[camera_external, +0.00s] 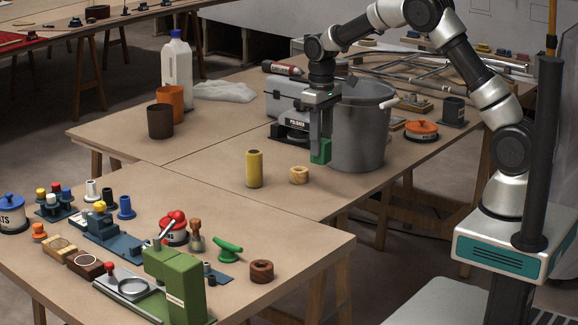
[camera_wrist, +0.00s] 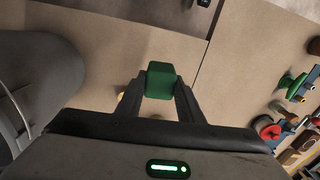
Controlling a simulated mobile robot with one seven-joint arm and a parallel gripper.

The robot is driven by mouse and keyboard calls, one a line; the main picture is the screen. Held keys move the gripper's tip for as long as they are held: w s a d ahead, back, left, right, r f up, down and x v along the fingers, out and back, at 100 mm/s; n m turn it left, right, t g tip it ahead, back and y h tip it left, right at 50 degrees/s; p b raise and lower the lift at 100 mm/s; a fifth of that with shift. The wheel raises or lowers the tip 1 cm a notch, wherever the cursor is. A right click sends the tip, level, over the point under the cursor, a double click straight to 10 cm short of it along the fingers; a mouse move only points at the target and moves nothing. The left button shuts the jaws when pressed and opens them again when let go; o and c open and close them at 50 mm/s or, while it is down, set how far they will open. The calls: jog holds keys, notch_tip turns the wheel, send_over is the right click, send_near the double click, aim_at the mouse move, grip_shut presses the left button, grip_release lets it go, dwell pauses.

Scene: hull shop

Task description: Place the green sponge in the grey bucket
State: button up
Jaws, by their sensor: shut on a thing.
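My gripper (camera_external: 321,138) points down and is shut on the green sponge (camera_external: 321,151), a small green block. In the wrist view the sponge (camera_wrist: 159,80) sits between my two dark fingertips (camera_wrist: 160,88). The grey bucket (camera_external: 360,130) is a large round grey vessel on the far table, just right of the sponge and gripper. Its rim is higher in the picture than the sponge, and its inside is hidden. In the wrist view the bucket (camera_wrist: 45,75) fills the left side. The sponge appears outside the bucket; whether they touch I cannot tell.
A yellow cylinder (camera_external: 254,169) and a wooden ring (camera_external: 299,175) stand in front of the sponge. A grey case (camera_external: 286,97) and the polisher (camera_external: 292,130) are left of the bucket. A red-orange tin (camera_external: 421,130) is right of it. The near table (camera_external: 300,245) holds many small parts.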

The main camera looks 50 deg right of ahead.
jog(key=s+d+r+m+p, duration=0.25)
jog(key=d+r, duration=0.45)
jog(key=d, duration=0.6)
jog(key=s+d+r+m+p, duration=0.15)
jog(key=s+d+r, duration=0.4)
jog(key=d, duration=0.75)
jog(key=w+d+r+n, duration=0.1)
jog(key=w+d+r, duration=0.1)
jog(key=w+d, duration=0.45)
jog(key=shift+w+a+f+n+b, duration=0.4)
jog(key=shift+w+f, duration=1.15)
jog(key=shift+f, duration=2.55)
jog(key=shift+w+a+f+n+b, duration=0.35)
jog(key=shift+w+f, duration=1.15)
jog(key=shift+f, duration=2.6)
jog(key=shift+w+a+f+n+b, duration=0.4)
jog(key=shift+w+f, duration=1.15)
jog(key=shift+f, duration=2.55)
jog(key=shift+a, duration=0.15)
